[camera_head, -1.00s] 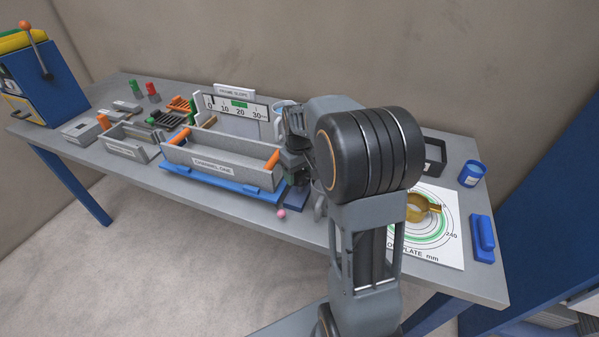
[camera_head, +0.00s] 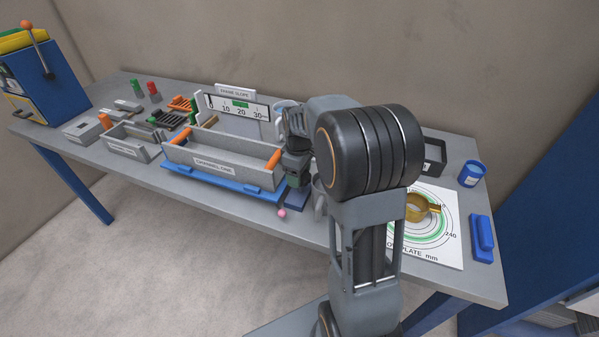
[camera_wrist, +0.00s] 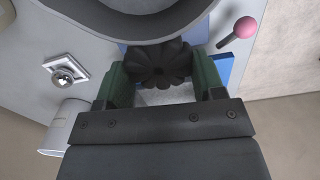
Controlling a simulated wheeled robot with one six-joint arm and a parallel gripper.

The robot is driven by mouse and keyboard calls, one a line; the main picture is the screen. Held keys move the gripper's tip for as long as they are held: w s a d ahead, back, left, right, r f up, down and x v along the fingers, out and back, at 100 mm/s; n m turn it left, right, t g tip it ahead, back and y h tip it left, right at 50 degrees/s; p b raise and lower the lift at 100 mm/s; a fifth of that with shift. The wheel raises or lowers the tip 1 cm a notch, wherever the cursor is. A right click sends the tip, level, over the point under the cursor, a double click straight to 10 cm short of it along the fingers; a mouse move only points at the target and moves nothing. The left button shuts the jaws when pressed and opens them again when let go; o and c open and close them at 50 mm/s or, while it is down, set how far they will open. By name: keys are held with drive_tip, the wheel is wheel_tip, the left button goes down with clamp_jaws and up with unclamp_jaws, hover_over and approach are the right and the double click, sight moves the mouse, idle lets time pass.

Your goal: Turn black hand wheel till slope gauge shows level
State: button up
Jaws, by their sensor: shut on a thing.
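The black hand wheel (camera_wrist: 160,62) has a lobed rim and sits between the green fingers of my gripper (camera_wrist: 161,82) in the wrist view. My gripper is shut on it. In the head view, my gripper and arm hide the wheel, beside the right end of the channel frame. The slope gauge (camera_head: 240,107) stands behind the channel, with a 0 to 30 scale and a green band around the middle. A small dark mark shows near the 0, left of the green band; I cannot tell surely whether it is the pointer.
The grey channel (camera_head: 222,168) with orange ends rests on a blue base (camera_head: 215,182). A pink ball on a rod (camera_wrist: 244,27) is close beside the wheel. A metal cup (camera_wrist: 66,128) is near my gripper. A blue container (camera_head: 472,174) stands at right.

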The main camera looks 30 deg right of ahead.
idle(0.4)
drive_tip(key=o, duration=0.9)
wheel_tip(320, 180, up, 14)
drive_tip(key=shift+f, duration=0.1)
idle(0.6)
drive_tip(key=s+a+f+m+t, duration=0.1)
drive_tip(key=s+a+f+m, duration=0.1)
drive_tip(key=s, duration=0.3)
drive_tip(key=s+a+f+m+t, duration=0.1)
drive_tip(key=s+a+f+m, duration=0.1)
drive_tip(key=s, duration=0.4)
drive_tip(key=s+a+f+m+t+p, duration=0.1)
drive_tip(key=s+a+f+m, duration=0.1)
drive_tip(key=s+a, duration=0.3)
drive_tip(key=shift+s+f+m+t, duration=0.2)
drive_tip(key=shift+s+m+t, duration=0.1)
drive_tip(key=shift+m, duration=0.5)
